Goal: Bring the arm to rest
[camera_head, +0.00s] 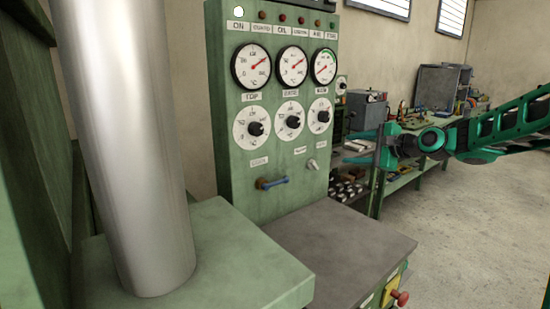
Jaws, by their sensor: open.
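My arm reaches in from the right edge in teal and black, stretched out roughly level. My gripper (356,149) is at its left end, open and empty, in front of the workbench and just right of the green control panel (262,165). Its fingers point left toward the panel. They look apart from the panel, though the depth is hard to judge.
A grey metal column (127,140) stands on a green block (225,255) at the left. A dark grey top (340,245) lies before the panel, with a red knob (400,298) below. A cluttered workbench (405,178) stands behind. The floor (480,225) at right is clear.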

